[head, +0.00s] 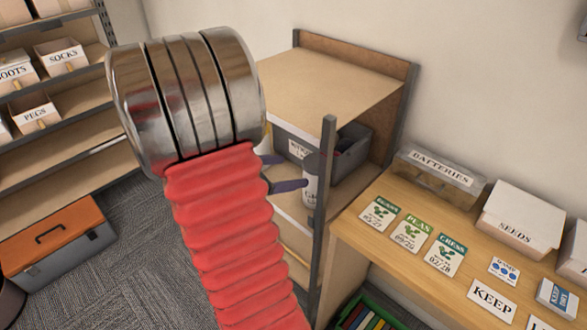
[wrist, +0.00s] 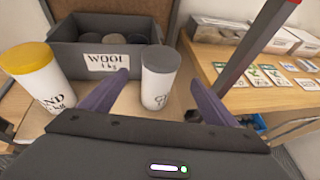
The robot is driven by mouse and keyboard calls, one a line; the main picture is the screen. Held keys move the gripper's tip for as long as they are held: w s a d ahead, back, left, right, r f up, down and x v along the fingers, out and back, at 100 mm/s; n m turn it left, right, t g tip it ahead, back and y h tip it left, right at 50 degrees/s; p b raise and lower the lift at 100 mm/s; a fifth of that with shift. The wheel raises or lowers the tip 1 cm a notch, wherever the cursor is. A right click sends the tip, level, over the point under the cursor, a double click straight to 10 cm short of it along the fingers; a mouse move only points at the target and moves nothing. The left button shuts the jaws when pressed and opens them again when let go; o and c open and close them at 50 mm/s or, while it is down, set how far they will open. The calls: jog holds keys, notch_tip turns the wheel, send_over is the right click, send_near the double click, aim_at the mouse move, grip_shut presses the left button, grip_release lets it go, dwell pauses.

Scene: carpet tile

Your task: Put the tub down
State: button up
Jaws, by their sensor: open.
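A white tub with a grey lid (wrist: 159,78) stands upright on the shelf board, with dark lettering on its side partly in view. It also shows in the head view (head: 311,182), partly behind the dark shelf post. My gripper (wrist: 158,84) is open, with its purple fingers on either side of this tub and gaps showing beside it. In the head view my gripper (head: 292,171) reaches into the shelf unit, mostly hidden by my arm. A second white tub with a yellow lid (wrist: 35,78) stands to the left.
A grey bin labelled WOOL (wrist: 88,54) stands behind the tubs with dark round things in it. The dark shelf post (head: 323,220) rises close on the right. A wooden bench (head: 370,250) holds seed packets and boxes. An orange-lidded toolbox (head: 55,240) sits on the carpet.

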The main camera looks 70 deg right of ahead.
dwell(0.8)
jog(key=shift+w+a, duration=0.1)
jog(key=w+a+r+m+t+y, duration=0.3)
jog(key=a+t, duration=0.1)
jog(key=a, duration=1)
jog(key=w+a+r+m+t+y, duration=0.3)
jog(key=w+a+m+t+y, duration=0.1)
jog(key=a, duration=1.1)
jog(key=w+a+r+m+t+y, duration=0.3)
jog(key=w+a+m+t+y, duration=0.1)
jog(key=a, duration=1.1)
jog(key=shift+w+a+r+t, duration=0.25)
jog(key=shift+r+t, duration=0.15)
jog(key=shift+t, duration=0.2)
